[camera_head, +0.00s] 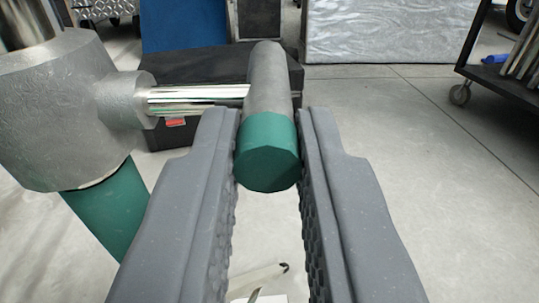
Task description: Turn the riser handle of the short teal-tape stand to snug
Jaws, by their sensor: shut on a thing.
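The riser handle (268,97) is a grey T-bar with a teal-taped near end (267,150). A shiny metal screw shaft (195,98) joins it to the grey collar (60,110) of the stand at the left. Teal tape (110,208) wraps the stand's tube below the collar. My gripper (268,150) is shut on the teal end of the handle, one dark grey finger on each side. The bar points away from me between the fingers. How tight the screw is cannot be seen.
A black case (185,70) stands on the floor behind the handle, with a blue panel (183,25) behind it. A silvery quilted block (390,30) is at the back. A black wheeled cart (500,75) is at the right. Concrete floor (430,180) is clear at right.

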